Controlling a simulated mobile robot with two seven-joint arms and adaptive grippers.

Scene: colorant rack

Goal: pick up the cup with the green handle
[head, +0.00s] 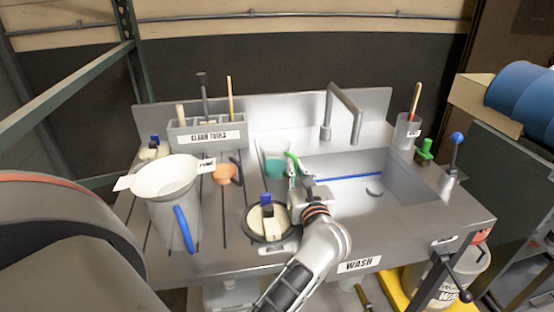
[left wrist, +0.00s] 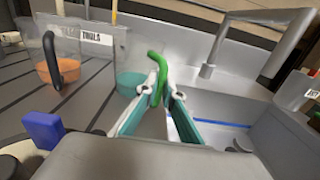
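The cup with the green handle (head: 276,165) is clear with teal contents and stands upright on the counter left of the sink. Its green handle (head: 292,161) faces right, toward the sink. In the left wrist view the cup (left wrist: 130,82) is left of my fingers, and the green handle (left wrist: 157,66) rises at the fingertips. My left gripper (left wrist: 167,90) has its fingers apart, with the lower handle between the tips. I cannot tell whether either finger touches it. In the head view this gripper (head: 298,178) is just right of the cup. My right gripper is not in view.
A jug with a blue handle (head: 186,230) and a funnel (head: 165,177), an orange-filled cup (head: 225,174) and a round lidded container (head: 267,222) stand to the left. A tool rack (head: 207,133) stands behind. The sink (head: 400,185) and faucet (head: 343,98) are right.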

